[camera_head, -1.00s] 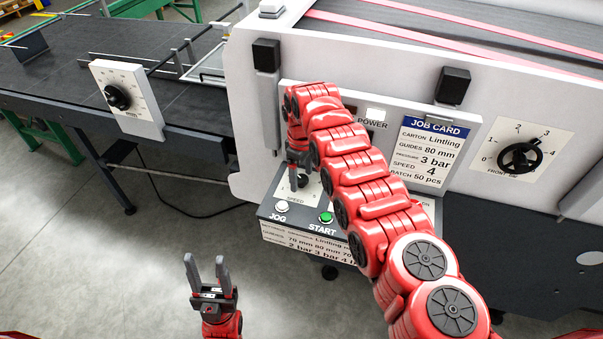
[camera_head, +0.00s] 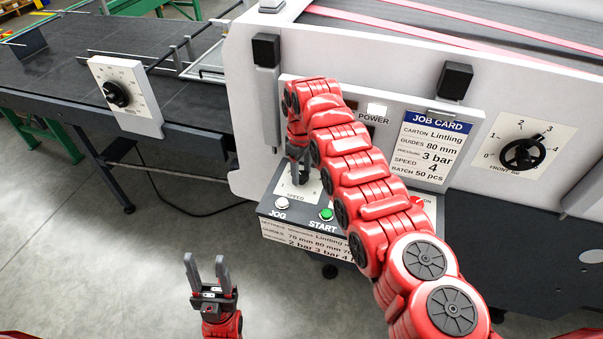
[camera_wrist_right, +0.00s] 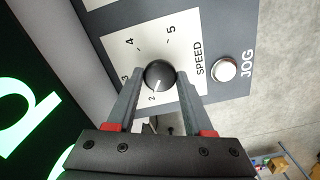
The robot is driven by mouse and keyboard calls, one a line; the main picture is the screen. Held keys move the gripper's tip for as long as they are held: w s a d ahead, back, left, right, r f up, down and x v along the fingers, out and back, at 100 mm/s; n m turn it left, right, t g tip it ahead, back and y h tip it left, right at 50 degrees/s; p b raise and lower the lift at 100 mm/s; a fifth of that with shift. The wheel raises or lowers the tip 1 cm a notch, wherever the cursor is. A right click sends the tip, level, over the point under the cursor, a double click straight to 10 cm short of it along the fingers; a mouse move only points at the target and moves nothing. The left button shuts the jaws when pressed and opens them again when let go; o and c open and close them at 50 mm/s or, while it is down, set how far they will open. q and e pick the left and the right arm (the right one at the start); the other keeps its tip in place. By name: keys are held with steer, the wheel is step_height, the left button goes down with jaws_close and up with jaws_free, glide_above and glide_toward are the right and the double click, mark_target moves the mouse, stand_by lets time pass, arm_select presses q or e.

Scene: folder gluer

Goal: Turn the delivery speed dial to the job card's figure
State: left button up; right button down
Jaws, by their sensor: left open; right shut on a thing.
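The delivery speed dial (camera_wrist_right: 159,75) is a round black knob on a white plate marked SPEED. In the right wrist view its white pointer line aims at about the 2. My right gripper (camera_wrist_right: 159,80) has a finger on each side of the knob and is shut on it. In the head view the right gripper (camera_head: 299,175) reaches down onto the speed plate (camera_head: 306,192), and its fingers hide the knob. The job card (camera_head: 429,150) on the machine front reads SPEED 4. My left gripper (camera_head: 209,275) is open and empty, pointing up over the floor.
A white JOG button (camera_head: 282,203) and a green START button (camera_head: 326,214) sit close below the dial. My right arm covers part of the console. A front dial (camera_head: 522,154) is at the right, and another dial (camera_head: 117,94) stands on the left table.

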steer(key=m+b, duration=0.1)
steer(key=b, duration=0.1)
steer(key=m+b, duration=0.4)
steer(key=shift+f, duration=0.3)
steer(key=shift+r+m+b, duration=0.15)
steer(key=shift+m+b, duration=0.5)
steer(key=shift+m, duration=0.25)
steer(key=m+b, duration=0.1)
steer(key=m, duration=0.1)
steer(key=shift+r+m, duration=0.1)
steer(key=shift+m, duration=0.3)
steer(key=shift+r+m, duration=0.1)
steer(key=shift+m, duration=0.8)
steer(key=m, duration=0.3)
steer(key=shift+m, duration=0.3)
steer(key=m, duration=0.4)
steer(key=shift+r+p, duration=0.1)
steer(key=shift+p, duration=0.3)
steer(key=shift+m, duration=1.7)
